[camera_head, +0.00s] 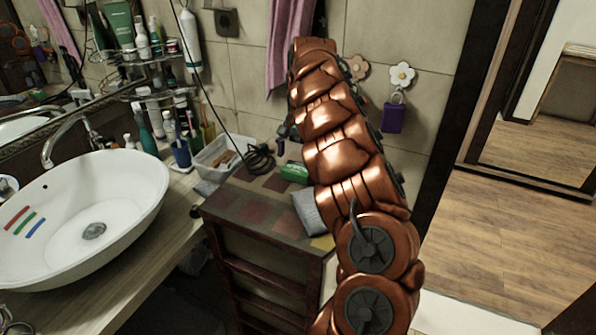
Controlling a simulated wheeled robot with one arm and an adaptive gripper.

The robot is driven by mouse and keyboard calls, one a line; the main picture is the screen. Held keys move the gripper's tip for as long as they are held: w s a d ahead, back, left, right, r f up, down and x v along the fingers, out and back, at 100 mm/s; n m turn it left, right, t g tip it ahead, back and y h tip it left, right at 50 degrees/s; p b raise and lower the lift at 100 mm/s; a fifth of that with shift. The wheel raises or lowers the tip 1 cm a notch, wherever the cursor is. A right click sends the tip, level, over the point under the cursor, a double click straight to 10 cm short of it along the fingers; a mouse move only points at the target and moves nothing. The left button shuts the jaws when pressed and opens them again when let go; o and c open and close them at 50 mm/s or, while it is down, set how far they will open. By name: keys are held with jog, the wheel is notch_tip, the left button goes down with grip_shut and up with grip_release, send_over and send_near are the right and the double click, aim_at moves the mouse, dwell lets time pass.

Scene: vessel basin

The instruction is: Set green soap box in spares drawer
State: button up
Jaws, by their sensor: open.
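The green soap box (293,172) lies on the tiled top of a small wooden cabinet (250,215), close to the left side of my arm. My copper arm rises across the middle of the view and hides part of the cabinet top and the wall behind. My gripper cannot be made out in this view. The cabinet front (262,285) shows dark horizontal rails below the top. I cannot tell which part is the spares drawer or whether any drawer is open.
A grey cloth (307,211) lies on the cabinet top beside my arm. A black coiled cord (258,158) and a white bin (214,152) are behind. A white basin (110,195) stands left. Wooden floor (500,245) is clear at right.

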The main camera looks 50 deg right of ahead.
aim_at(298, 168)
jog(key=shift+s+a+f+p, duration=0.15)
jog(key=shift+f+p, duration=0.15)
jog(key=shift+f, duration=0.65)
jog(key=shift+w+a+f+p, duration=0.1)
jog(key=shift+f+p, duration=0.2)
jog(key=shift+f, duration=0.6)
jog(key=c, duration=1.1)
jog(key=shift+r, duration=0.1)
notch_tip(298, 168, up, 8)
jog(key=shift+r+b, duration=0.1)
jog(key=shift+b, duration=0.85)
jog(key=shift+r, duration=0.8)
